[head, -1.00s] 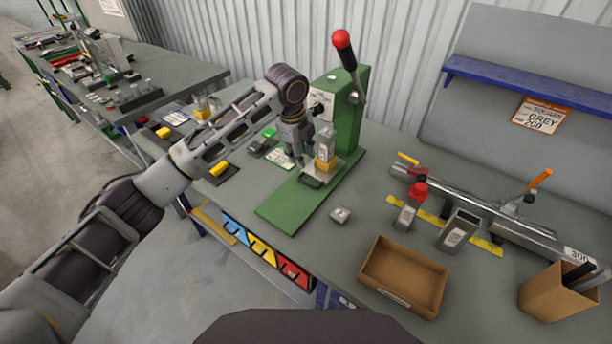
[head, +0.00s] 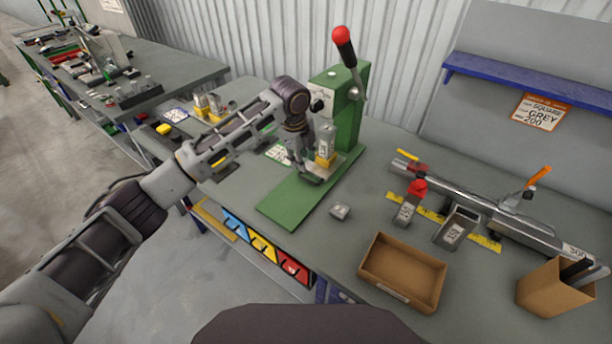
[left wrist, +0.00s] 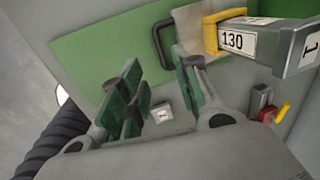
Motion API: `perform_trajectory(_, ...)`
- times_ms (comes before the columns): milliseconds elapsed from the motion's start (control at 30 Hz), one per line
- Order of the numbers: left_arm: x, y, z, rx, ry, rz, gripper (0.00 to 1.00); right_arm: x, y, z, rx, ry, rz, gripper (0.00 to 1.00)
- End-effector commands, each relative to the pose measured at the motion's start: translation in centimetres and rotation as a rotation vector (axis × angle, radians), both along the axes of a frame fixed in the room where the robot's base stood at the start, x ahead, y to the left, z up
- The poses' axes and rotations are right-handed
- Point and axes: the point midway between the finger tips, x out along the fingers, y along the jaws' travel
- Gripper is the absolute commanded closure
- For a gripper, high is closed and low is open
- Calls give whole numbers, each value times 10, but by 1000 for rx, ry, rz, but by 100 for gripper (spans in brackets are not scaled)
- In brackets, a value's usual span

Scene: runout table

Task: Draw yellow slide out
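The green press (head: 352,112) stands on the bench with its long green base (head: 290,206) toward me. A pale slide plate (left wrist: 190,22) with a black loop handle (left wrist: 160,45) lies on this base in the left wrist view. Above it is a grey block (left wrist: 275,45) labelled 130 with a yellow collar (left wrist: 210,32); the yellow part also shows in the head view (head: 325,161). My left gripper (left wrist: 155,62) is open and empty, its green-padded fingers pointing at the handle, which shows between and beyond the tips. Contact cannot be told. My right gripper is not in view.
A small metal block (head: 340,211) lies right of the base. A brown tray (head: 403,272), a brown box (head: 556,288) and a long metal rail (head: 475,205) are farther right. The red-knobbed lever (head: 346,55) rises above the press. The bench before the base is clear.

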Motion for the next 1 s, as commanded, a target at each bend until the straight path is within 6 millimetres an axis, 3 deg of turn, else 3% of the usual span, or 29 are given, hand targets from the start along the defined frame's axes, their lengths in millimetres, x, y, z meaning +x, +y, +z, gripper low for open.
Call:
perform_trajectory(600, 12, -9, -78, 1, 1, -1, 68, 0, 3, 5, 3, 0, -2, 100)
perform_trajectory(1000, 15, -11, -94, 1, -1, -2, 68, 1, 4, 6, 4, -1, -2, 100)
